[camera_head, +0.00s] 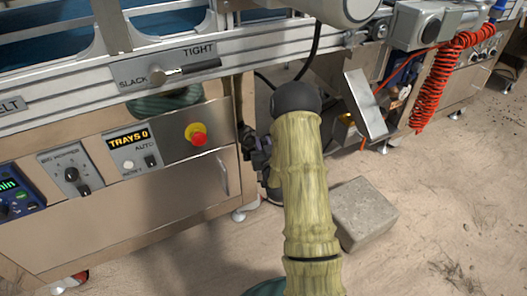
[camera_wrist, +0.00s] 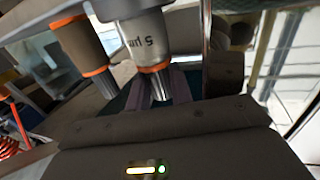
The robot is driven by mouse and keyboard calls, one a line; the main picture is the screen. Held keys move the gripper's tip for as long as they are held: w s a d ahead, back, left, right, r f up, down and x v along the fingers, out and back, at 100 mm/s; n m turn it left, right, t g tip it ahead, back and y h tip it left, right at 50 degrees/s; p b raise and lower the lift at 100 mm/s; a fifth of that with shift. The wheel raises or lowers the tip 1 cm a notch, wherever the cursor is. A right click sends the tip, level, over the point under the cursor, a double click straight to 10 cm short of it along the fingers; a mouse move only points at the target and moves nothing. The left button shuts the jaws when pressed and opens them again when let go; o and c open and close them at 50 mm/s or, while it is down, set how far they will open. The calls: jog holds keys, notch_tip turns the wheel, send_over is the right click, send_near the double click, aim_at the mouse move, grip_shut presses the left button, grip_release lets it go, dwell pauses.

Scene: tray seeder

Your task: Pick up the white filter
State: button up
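The white filter (camera_wrist: 138,35) is in the wrist view, a pale cylinder marked "5 µm" with an orange ring near its lower end. Below the ring is a narrower metallic end. My gripper (camera_wrist: 160,88) has its two purplish fingers on either side of this metallic end. I cannot tell whether they touch it. In the head view my sleeved arm hides much of the area around my gripper, and I cannot make out the white filter there.
A brown filter with an orange ring (camera_wrist: 70,42) hangs close left of the white one. In the head view, the machine's control panel (camera_head: 125,145) is left of my arm. A grey block (camera_head: 362,212) lies on the floor, and a red coiled hose (camera_head: 430,90) hangs at right.

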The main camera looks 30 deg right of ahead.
jog(key=shift+d, duration=0.1)
grip_shut()
jog(key=shift+r, duration=0.15)
